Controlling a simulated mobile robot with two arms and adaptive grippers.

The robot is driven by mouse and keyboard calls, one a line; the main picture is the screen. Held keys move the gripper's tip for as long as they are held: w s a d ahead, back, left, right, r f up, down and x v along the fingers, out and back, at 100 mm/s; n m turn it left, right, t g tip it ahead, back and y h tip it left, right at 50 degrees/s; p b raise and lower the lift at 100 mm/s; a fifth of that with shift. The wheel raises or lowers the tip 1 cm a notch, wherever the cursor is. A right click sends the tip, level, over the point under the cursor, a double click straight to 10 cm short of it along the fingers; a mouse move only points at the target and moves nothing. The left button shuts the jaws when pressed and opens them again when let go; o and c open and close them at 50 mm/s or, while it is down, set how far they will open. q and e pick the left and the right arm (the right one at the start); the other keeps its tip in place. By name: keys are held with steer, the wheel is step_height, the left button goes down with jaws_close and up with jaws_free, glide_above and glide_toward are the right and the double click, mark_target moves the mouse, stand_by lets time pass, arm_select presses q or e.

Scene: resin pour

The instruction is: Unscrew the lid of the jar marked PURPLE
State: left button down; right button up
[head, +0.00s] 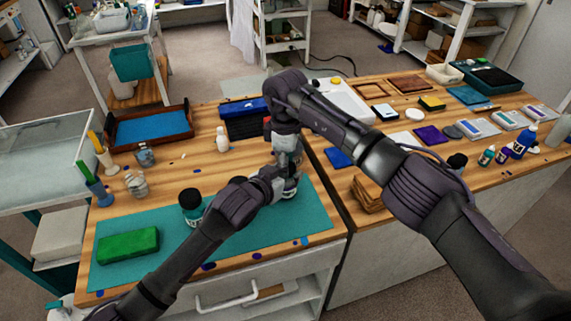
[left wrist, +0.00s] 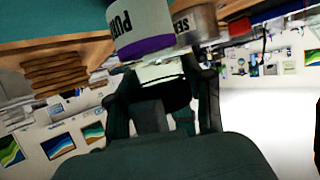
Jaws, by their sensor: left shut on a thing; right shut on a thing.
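The jar marked PURPLE (left wrist: 140,28) shows in the left wrist view with part of its label and a purple band, seen upside down at the fingertips. In the head view the jar (head: 290,191) stands on the teal mat, mostly hidden by my grippers. My left gripper (head: 278,184) reaches it from the left and is shut on its body. My right gripper (head: 288,162) points down from above and is shut at the jar's top, on the lid. The lid itself is hidden, so I cannot tell how far it is turned.
A dark-lidded jar (head: 190,204) and a green block (head: 128,245) are on the teal mat (head: 170,265). Another dark lid (head: 238,180) shows just behind my left arm. A white bottle (head: 222,141) stands further back. Brown boards (head: 370,194) are stacked on the right.

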steer(key=o, duration=1.3)
step_height(320, 180, up, 4)
steer(key=shift+d+r, duration=0.1)
steer(key=shift+r, duration=0.1)
steer(key=shift+c, duration=0.4)
steer(key=shift+r, duration=0.3)
steer(key=shift+c, duration=1.1)
step_height(320, 180, up, 3)
steer(key=m, duration=0.3)
steer(key=shift+s+f, duration=0.15)
steer(key=shift+f, duration=0.05)
steer(key=shift+d, duration=0.1)
steer(key=shift+f, duration=0.4)
step_height(320, 180, down, 7)
steer(key=shift+r, duration=0.1)
